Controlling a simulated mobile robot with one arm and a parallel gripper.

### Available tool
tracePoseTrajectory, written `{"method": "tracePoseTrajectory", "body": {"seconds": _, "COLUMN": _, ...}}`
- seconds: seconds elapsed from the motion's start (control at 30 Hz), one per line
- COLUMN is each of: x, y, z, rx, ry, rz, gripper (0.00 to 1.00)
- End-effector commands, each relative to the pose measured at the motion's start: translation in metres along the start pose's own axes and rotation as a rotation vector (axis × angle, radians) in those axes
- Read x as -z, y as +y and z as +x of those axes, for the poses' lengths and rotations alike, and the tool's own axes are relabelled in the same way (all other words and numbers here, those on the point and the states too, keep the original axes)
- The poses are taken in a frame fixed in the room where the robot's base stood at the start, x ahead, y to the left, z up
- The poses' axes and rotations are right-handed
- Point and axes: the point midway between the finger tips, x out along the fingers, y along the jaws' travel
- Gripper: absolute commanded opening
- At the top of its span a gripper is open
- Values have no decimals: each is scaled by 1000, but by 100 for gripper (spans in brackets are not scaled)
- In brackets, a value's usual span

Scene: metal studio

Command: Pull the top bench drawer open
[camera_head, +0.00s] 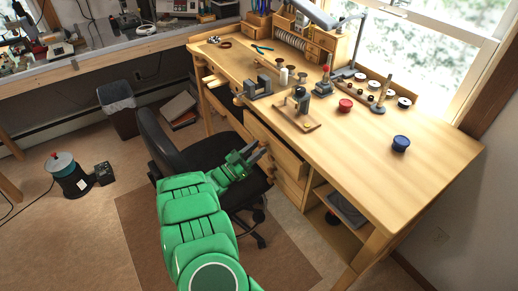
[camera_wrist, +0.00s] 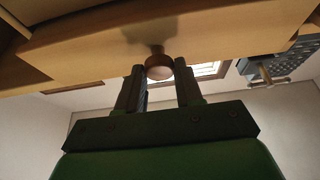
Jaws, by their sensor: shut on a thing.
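The top bench drawer (camera_head: 284,154) is in the wooden workbench (camera_head: 430,165), below its front edge. Its front appears to stand out from the bench, but how far is hard to tell. In the wrist view the drawer front (camera_wrist: 215,38) spans the top of the picture. Its round wooden knob (camera_wrist: 158,66) sits between the two fingers of my gripper (camera_wrist: 160,88). My gripper is shut on the knob. In the head view my gripper (camera_head: 260,152) reaches the drawer front from the left, and the knob is hidden there.
A black office chair (camera_head: 180,145) stands close to my arm, in front of the bench. Tools, spools and a blue lidded jar (camera_head: 401,143) stand on the bench top. An open shelf (camera_head: 335,222) lies below right.

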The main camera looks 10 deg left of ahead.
Motion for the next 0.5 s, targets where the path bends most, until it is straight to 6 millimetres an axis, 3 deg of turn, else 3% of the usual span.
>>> {"method": "tracePoseTrajectory", "body": {"seconds": 0.17, "x": -2, "y": 1, "z": 0, "rx": 0, "ry": -4, "rz": -3, "gripper": 0}}
{"method": "tracePoseTrajectory", "body": {"seconds": 0.2, "x": -2, "y": 1, "z": 0, "rx": 0, "ry": -4, "rz": -3, "gripper": 40}}
{"method": "tracePoseTrajectory", "body": {"seconds": 0.33, "x": -2, "y": 1, "z": 0, "rx": 0, "ry": -3, "rz": -2, "gripper": 60}}
{"method": "tracePoseTrajectory", "body": {"seconds": 0.5, "x": -1, "y": 0, "z": 0, "rx": -1, "ry": -2, "rz": -2, "gripper": 60}}
